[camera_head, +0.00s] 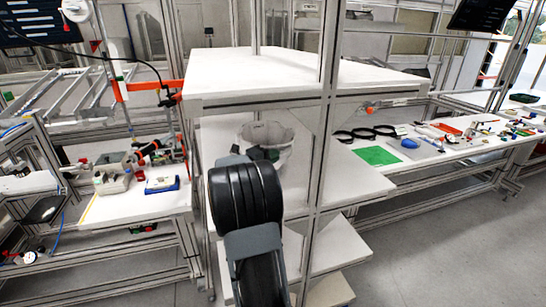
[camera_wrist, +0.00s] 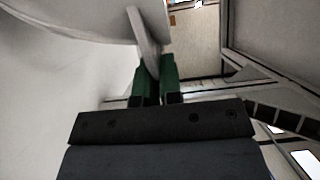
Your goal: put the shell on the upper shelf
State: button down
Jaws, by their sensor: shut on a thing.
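The shell (camera_head: 277,133) is a whitish, bowl-like piece in the head view, inside the shelf unit below the upper shelf (camera_head: 290,76). My gripper (camera_head: 262,153) reaches in from the front, and my arm hides the shell's lower left part. In the wrist view, the green fingers of my gripper (camera_wrist: 158,78) are shut on a thin pale edge of the shell (camera_wrist: 148,42). The shell's larger curved surface fills the upper left there. I cannot tell whether the shell touches the middle shelf (camera_head: 345,178) or hangs just above it.
A metal upright (camera_head: 325,130) stands at the front of the unit, right of my arm. The upper shelf top looks clear. Lower shelves lie beneath. A workbench with a green mat (camera_head: 377,156) is at right; another with tools (camera_head: 115,180) is at left.

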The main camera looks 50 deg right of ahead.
dwell(0.3)
jog(key=c, duration=1.7)
grip_release()
jog(key=shift+f, duration=0.15)
jog(key=o, duration=0.4)
